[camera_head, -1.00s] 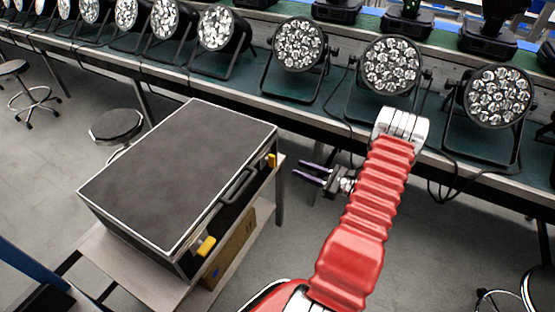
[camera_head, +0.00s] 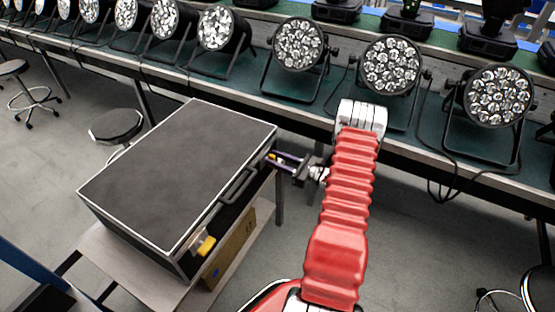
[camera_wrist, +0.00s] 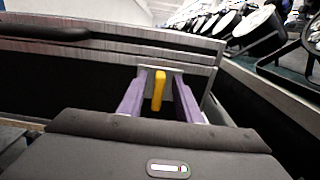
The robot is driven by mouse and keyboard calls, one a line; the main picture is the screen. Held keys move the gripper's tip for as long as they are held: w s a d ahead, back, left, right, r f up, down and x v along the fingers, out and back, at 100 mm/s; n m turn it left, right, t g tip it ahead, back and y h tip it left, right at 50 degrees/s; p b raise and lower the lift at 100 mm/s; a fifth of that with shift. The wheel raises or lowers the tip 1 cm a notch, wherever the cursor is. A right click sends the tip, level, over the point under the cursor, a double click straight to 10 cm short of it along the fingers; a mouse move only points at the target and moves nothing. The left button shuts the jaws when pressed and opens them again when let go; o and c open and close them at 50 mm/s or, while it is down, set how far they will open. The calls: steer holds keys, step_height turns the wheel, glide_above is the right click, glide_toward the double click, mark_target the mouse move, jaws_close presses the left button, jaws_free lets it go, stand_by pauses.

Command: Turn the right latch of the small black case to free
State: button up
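The small black case (camera_head: 180,170) with silver edges lies shut on a small table. Its right latch (camera_wrist: 158,90) is yellow and stands upright on a metal plate in the wrist view. The left latch (camera_head: 205,246) is yellow too, near the front corner, beyond the black handle (camera_head: 238,185). My gripper (camera_head: 280,160) is at the right end of the case's front. In the wrist view its purple fingers (camera_wrist: 158,98) are open, one on each side of the right latch, with gaps visible. Whether the fingertips touch the plate I cannot tell.
The case stands on a small table (camera_head: 128,268) with a cardboard box (camera_head: 230,250) below. A long bench (camera_head: 265,90) with several par cans runs behind and to the right. A stool (camera_head: 115,125) stands behind the case. The floor right of my arm is mostly clear.

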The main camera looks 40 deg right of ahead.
steer(key=shift+c, duration=0.4)
jaws_close()
